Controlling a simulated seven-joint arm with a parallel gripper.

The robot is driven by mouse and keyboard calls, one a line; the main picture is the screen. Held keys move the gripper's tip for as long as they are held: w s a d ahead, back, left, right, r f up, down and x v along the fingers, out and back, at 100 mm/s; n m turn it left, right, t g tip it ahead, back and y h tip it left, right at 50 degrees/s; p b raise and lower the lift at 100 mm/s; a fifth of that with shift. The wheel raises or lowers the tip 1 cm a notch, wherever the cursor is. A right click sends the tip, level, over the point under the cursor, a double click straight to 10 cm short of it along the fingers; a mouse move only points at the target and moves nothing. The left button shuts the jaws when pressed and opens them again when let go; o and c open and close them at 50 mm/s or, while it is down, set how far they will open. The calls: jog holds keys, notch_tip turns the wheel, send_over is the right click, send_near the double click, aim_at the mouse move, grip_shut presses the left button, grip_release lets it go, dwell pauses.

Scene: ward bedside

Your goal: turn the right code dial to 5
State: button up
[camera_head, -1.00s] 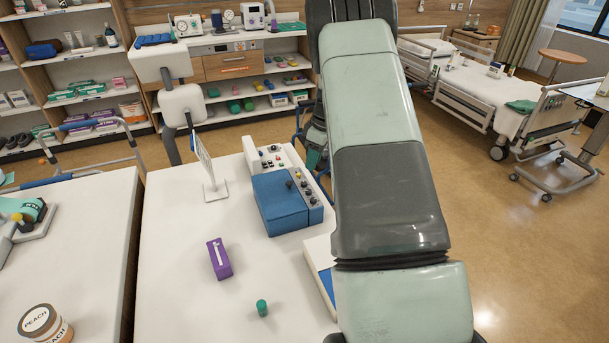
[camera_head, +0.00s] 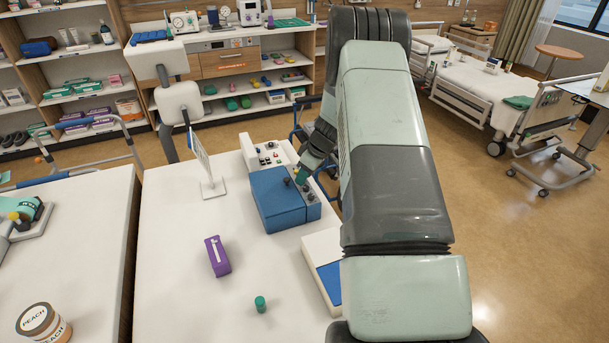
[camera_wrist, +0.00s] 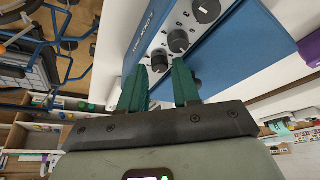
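The blue box (camera_head: 272,205) stands on the white table, with a grey sloped panel along its right side. In the wrist view the panel (camera_wrist: 142,45) carries a row of black dials with digits around them: one at the top (camera_wrist: 206,10), a middle one (camera_wrist: 178,41) and a lower one (camera_wrist: 160,60). My gripper (camera_wrist: 160,68) is open. Its two green fingers point at the panel, and the lower dial appears between their tips; contact cannot be told. In the head view my gripper (camera_head: 303,179) is over the panel and hides part of it. The dial settings are too small to read.
A white control box (camera_head: 262,152) with coloured buttons stands just behind the blue box. A white sign stand (camera_head: 212,187), a purple box (camera_head: 217,256), a green cylinder (camera_head: 260,304) and a white-and-blue tray (camera_head: 318,248) are on the same table. Its left front is mostly clear.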

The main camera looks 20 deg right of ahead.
jog(key=shift+f, duration=0.2)
grip_shut()
jog(key=shift+a+m, duration=0.1)
jog(key=shift+m, duration=0.2)
jog(key=m, duration=0.2)
jog(key=m+h, duration=0.1)
jog(key=m, duration=0.1)
jog(key=shift+a+t+h, duration=0.2)
jog(key=shift+t+h, duration=0.1)
jog(key=shift+t, duration=0.1)
jog(key=m+h, duration=0.1)
jog(key=m, duration=0.3)
jog(key=shift+a+m+h, duration=0.2)
jog(key=shift+m+h, duration=0.2)
jog(key=shift+s, duration=0.1)
